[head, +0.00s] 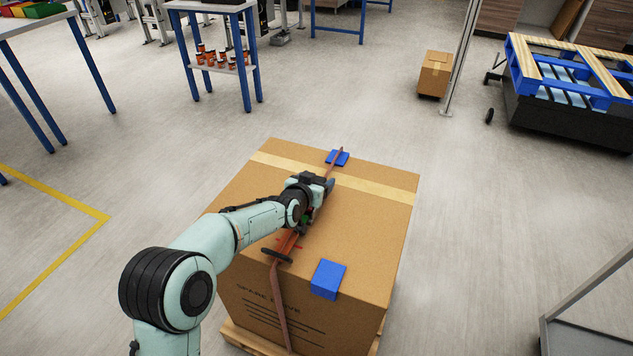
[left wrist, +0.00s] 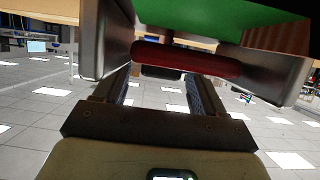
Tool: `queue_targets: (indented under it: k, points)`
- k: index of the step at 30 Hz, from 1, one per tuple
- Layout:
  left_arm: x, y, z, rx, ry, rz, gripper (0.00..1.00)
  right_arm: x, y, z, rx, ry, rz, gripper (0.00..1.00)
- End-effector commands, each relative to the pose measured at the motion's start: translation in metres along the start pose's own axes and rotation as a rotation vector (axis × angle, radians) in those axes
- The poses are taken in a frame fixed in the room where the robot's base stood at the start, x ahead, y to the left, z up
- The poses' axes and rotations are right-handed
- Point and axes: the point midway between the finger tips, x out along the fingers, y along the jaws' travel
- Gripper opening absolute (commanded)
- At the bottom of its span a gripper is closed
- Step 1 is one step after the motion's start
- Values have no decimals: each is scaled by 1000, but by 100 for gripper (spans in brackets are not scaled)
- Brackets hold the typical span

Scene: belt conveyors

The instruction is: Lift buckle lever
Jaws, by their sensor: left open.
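A large cardboard box (head: 345,215) stands on a wooden pallet (head: 236,338), with an orange-brown strap (head: 279,290) running over its top and down its front. The buckle lies on the strap on the box top; its green part (left wrist: 225,20) fills the upper left wrist view, and my arm partly hides it in the head view. A red bar (left wrist: 185,60), apparently the lever's handle, lies between the fingers of my left gripper (head: 318,196). The gripper is open around this bar, one grey finger to each side. My right gripper is not in view.
The floor around the box is mostly clear. A smaller box (head: 435,75), a post and a blue pallet (head: 575,80) stand behind right; a blue-legged table (head: 215,45) stands behind left.

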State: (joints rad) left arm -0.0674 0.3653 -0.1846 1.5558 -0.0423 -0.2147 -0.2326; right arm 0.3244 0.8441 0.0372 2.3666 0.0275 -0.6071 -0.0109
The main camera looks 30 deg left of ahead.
Motion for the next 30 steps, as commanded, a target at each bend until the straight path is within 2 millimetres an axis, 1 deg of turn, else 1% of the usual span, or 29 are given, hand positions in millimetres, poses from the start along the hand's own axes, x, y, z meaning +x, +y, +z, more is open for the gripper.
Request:
queue_targets:
  k: [2, 5, 6, 9, 30]
  points:
    - [0, 0, 0, 0, 0, 0, 70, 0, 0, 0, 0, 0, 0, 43]
    - [0, 0, 0, 0, 0, 0, 41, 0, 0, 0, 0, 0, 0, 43]
    - [0, 0, 0, 0, 0, 0, 28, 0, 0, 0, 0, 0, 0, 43]
    - [0, 0, 0, 0, 0, 0, 0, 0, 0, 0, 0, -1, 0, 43]
    - [-4, 0, -7, 0, 5, 0, 0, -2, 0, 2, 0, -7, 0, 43]
